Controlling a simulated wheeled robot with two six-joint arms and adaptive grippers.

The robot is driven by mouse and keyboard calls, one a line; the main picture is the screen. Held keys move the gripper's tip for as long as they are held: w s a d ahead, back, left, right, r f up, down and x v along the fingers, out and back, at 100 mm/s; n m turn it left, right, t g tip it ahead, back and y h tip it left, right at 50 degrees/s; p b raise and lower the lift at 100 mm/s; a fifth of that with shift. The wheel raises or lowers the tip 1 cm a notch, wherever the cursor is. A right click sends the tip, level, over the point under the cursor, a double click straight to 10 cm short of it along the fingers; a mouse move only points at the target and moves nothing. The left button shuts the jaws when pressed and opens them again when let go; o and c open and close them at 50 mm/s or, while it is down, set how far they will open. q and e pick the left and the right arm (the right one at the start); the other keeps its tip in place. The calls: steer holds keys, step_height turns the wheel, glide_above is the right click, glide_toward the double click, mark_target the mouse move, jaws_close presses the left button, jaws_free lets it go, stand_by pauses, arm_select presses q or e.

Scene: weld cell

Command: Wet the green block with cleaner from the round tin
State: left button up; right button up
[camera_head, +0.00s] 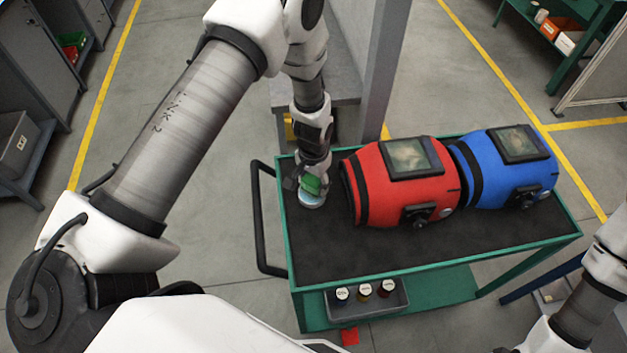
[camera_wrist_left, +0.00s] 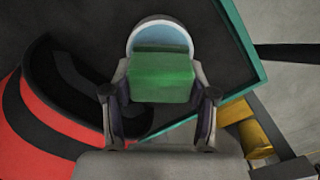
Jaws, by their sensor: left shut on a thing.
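The green block (camera_head: 310,184) is between the fingers of my left gripper (camera_head: 307,180), above the left end of the cart. In the left wrist view the green block (camera_wrist_left: 161,77) fills the space between the two fingers of the left gripper (camera_wrist_left: 160,95). The round tin (camera_head: 312,201), with a light blue inside, stands on the cart top under the block. In the left wrist view the tin (camera_wrist_left: 160,33) shows its pale rim just beyond the block, which hides part of it. I cannot tell whether the block touches the liquid. My right gripper is not in view.
A red welding helmet (camera_head: 403,183) and a blue one (camera_head: 508,168) lie on the green cart's dark top (camera_head: 350,250), right of the tin. A grey tray (camera_head: 372,301) with small bottles is on the lower shelf. A grey post (camera_head: 385,65) stands behind.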

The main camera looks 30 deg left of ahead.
mark_target(314, 178)
arm_select(q)
steer(key=shift+f, duration=0.3)
steer(key=shift+s+f+b, duration=0.1)
steer(key=shift+f+b, duration=0.15)
steer(key=shift+b, duration=0.15)
stand_by(1.0)
steer(key=shift+r, duration=0.1)
step_height(314, 178, up, 7)
steer(key=p, duration=0.5)
stand_by(0.4)
